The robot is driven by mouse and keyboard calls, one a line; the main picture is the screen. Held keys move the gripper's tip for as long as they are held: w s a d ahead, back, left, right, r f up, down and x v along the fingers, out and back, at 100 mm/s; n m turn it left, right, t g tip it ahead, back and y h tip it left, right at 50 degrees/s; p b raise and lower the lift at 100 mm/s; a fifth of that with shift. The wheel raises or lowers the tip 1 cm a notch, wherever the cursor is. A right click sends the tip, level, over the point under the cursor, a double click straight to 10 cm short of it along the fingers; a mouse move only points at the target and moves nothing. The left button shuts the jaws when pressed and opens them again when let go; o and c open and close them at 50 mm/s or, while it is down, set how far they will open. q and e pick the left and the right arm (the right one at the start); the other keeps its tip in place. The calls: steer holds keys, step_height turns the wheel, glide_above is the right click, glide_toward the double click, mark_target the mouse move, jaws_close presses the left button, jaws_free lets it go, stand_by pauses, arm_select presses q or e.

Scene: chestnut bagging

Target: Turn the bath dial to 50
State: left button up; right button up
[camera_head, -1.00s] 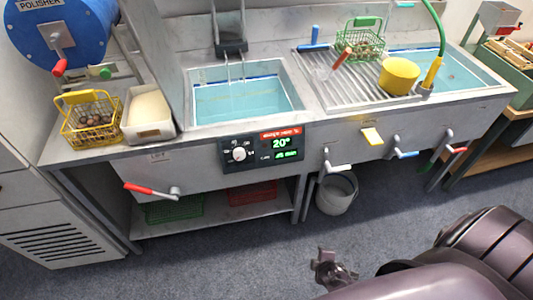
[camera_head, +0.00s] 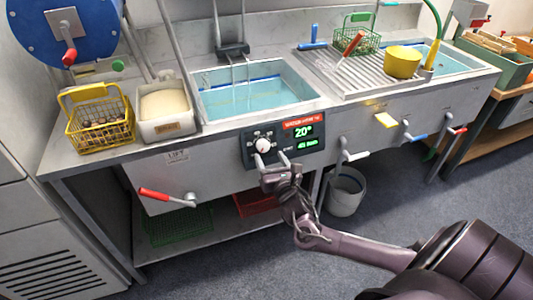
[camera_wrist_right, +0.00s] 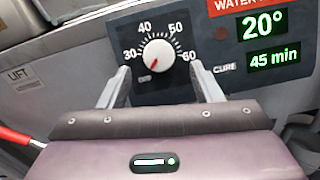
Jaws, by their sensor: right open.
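The bath dial (camera_head: 263,145) is a white round knob on a black control panel (camera_head: 252,160) on the front of the steel sink unit. In the wrist view the dial (camera_wrist_right: 158,60) has marks 30, 40, 50 and 60 around it, and its red pointer points down and left, below the 30. The panel's display (camera_wrist_right: 264,25) reads 20° and 45 min. My right gripper (camera_head: 272,160) is open and empty in front of the panel, with its fingertips near the dial's lower edge. In the wrist view the dial shows between the fingertips; contact cannot be told. My left gripper is not in view.
A red-handled lever (camera_head: 166,195) sticks out left of the panel, and a white-handled lever (camera_head: 352,156) to its right. The water bath (camera_head: 245,97) lies above the panel. A yellow basket (camera_head: 98,120) and a white bin (camera_head: 165,112) stand left. A grey bucket (camera_head: 345,193) stands below.

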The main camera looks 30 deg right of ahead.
mark_target(264, 148)
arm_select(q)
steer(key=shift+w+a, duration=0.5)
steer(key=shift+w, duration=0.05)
arm_select(e)
steer(key=shift+x, duration=2.05)
